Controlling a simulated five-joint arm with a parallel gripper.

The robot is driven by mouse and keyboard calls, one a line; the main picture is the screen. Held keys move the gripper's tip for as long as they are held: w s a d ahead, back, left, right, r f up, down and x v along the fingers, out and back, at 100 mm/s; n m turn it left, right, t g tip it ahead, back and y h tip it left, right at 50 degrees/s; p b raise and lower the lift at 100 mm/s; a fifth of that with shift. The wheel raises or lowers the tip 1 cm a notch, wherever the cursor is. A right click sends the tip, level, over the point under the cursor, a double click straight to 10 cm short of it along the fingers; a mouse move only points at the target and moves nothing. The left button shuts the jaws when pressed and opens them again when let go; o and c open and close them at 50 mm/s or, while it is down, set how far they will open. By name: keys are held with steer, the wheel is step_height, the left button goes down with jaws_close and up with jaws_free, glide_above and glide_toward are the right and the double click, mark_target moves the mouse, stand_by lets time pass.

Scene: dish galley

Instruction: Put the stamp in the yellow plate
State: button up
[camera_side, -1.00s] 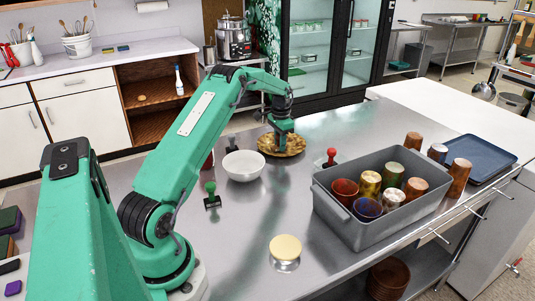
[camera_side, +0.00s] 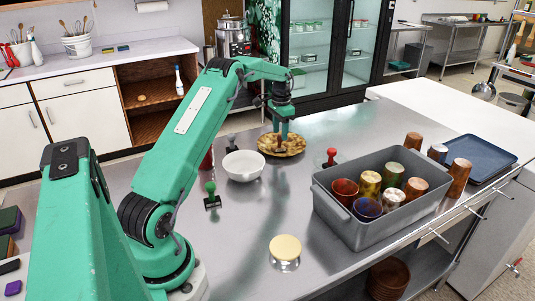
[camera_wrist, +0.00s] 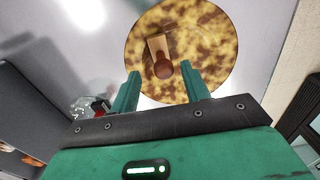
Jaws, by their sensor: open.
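The yellow plate (camera_side: 296,148) is round with brown mottling and lies on the steel counter. A stamp with a brown knob handle (camera_side: 281,148) and a pale base rests inside it. In the wrist view the stamp (camera_wrist: 162,68) is near the middle of the plate (camera_wrist: 213,70), and I cannot tell surely if it stands upright. My gripper (camera_side: 283,137) is above the plate, pointing down. In the wrist view its fingers (camera_wrist: 160,72) are spread apart with the knob showing between their tips; nothing is held.
A white bowl (camera_side: 243,167) stands just left of the plate. Other stamps are nearby: green (camera_side: 211,194), dark (camera_side: 232,143) and red (camera_side: 331,157). A grey bin (camera_side: 366,233) of cups stands right. A cream-topped stand (camera_side: 285,250) is at the front.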

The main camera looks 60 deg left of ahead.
mark_target(280, 136)
step_height(280, 136, up, 8)
stand_by(0.4)
steer(key=shift+r, duration=0.1)
stand_by(0.4)
steer(key=s+d+r+t+y, duration=0.1)
steer(key=s+d+r, duration=0.3)
steer(key=d+r, duration=0.5)
steer(key=s+d+r+t, duration=0.25)
steer(key=d+r, duration=0.35)
steer(key=d, duration=0.7)
steer(key=s+d+f+t, duration=0.1)
steer(key=s+d+f, duration=0.1)
steer(key=s+d, duration=0.5)
steer(key=s+d+f+t+h, duration=0.1)
steer(key=s+d+f, duration=0.2)
steer(key=s+d, duration=0.5)
steer(key=s, duration=0.5)
steer(key=shift+s+f, duration=0.25)
steer(key=shift+s, duration=0.1)
